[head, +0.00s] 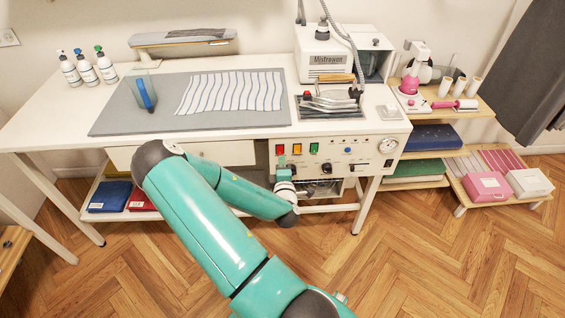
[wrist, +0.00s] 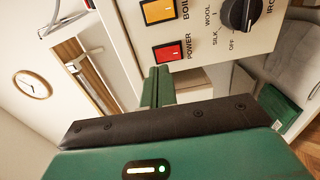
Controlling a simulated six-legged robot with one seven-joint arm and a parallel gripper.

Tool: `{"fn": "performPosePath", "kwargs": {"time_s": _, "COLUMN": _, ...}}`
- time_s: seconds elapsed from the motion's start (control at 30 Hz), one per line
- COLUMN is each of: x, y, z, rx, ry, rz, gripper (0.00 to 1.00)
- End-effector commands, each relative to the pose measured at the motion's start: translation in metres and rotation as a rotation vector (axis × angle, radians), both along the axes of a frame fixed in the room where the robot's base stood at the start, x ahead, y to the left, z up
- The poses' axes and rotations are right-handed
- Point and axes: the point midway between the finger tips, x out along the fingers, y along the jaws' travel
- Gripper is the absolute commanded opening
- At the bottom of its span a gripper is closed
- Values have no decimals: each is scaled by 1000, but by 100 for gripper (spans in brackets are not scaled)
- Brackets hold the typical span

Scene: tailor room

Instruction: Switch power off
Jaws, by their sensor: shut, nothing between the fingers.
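The red power switch (head: 280,150) is at the left end of a row of switches on the control panel (head: 345,148) under the table's right side. In the wrist view the red switch (wrist: 168,52) has the label POWER beside it and looks lit. My gripper (head: 282,160) is just below the red switch in the head view. In the wrist view my gripper (wrist: 162,72) is shut and empty, with its fingertips close to the red switch. I cannot tell whether they touch it.
A black knob (wrist: 240,14) is close by on the panel. The white table (head: 60,125) overhangs the panel. A shelf (head: 450,105) stands at the right. The wooden floor in front is clear.

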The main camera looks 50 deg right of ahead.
Motion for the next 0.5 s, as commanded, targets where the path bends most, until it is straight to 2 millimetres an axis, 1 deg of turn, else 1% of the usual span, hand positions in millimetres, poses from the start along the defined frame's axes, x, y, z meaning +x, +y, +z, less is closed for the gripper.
{"fn": "performPosePath", "kwargs": {"time_s": 0.03, "x": -6, "y": 7, "z": 0, "rx": 2, "ry": 3, "rz": -1, "gripper": 0}}
{"fn": "performPosePath", "kwargs": {"time_s": 0.3, "x": -37, "y": 44, "z": 5, "rx": 2, "ry": 4, "rz": 0, "gripper": 0}}
{"fn": "performPosePath", "kwargs": {"time_s": 0.4, "x": -48, "y": 55, "z": 6, "rx": 1, "ry": 3, "rz": -1, "gripper": 0}}
{"fn": "performPosePath", "kwargs": {"time_s": 0.5, "x": -54, "y": 63, "z": 7, "rx": 2, "ry": 2, "rz": 1, "gripper": 0}}
